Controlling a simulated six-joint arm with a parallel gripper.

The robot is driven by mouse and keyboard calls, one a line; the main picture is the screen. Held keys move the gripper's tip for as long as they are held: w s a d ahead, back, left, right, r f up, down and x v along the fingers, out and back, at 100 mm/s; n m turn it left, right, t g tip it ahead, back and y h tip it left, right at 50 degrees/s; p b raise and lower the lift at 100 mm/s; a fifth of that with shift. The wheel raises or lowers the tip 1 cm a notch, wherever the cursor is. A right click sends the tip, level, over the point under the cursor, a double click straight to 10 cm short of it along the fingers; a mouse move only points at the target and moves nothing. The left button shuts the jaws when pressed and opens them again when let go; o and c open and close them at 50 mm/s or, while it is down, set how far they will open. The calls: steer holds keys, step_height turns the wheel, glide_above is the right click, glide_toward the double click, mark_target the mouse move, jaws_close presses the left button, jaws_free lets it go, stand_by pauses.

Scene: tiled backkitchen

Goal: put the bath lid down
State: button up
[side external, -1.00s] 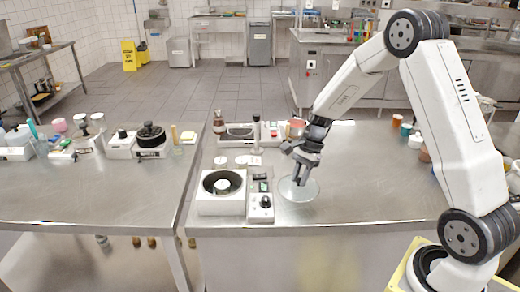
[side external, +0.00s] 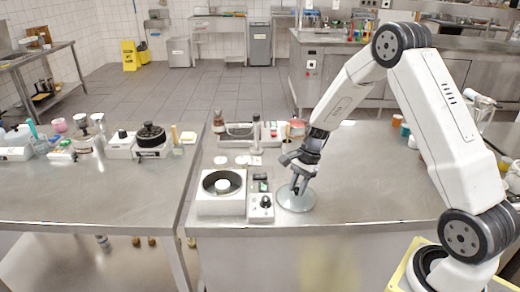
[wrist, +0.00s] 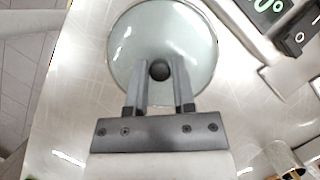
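The bath lid (side external: 309,203) is a round, clear glass disc with a dark knob. It lies level at the steel bench top, to the right of the white bath (side external: 208,207) and its small control box (side external: 261,214). My gripper (side external: 297,190) points down over the lid's middle. In the wrist view the lid (wrist: 130,62) shows whole, and my gripper (wrist: 160,70) has one finger on each side of the knob, closed in on it. The lid's underside is hidden, so a tiny gap below it cannot be ruled out.
Bottles and a stand are further back. Small cups (side external: 405,131) stand at the back right. The bench right of the lid is clear. A gap separates the left bench (side external: 100,200).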

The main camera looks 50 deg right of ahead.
steer(key=o, duration=0.3)
steer(key=shift+r, duration=0.1)
steer(key=v, duration=1.2)
stand_by(0.6)
steer(key=s+a+n+t+h, duration=0.1)
steer(key=s+a+n, duration=0.3)
steer(key=a+n, duration=0.1)
steer(key=s+a+f+n+h, duration=0.1)
steer(key=s+a+n+h, duration=0.1)
steer(key=s+a+n, duration=0.2)
steer(key=s+a+f+n+t+h, duration=0.1)
steer(key=s+a+n, duration=0.4)
steer(key=n, duration=0.4)
steer(key=shift+a+f+t, duration=0.25)
steer(key=shift+a+t, duration=0.05)
steer(key=shift+a, duration=0.3)
steer(key=shift+w, duration=0.1)
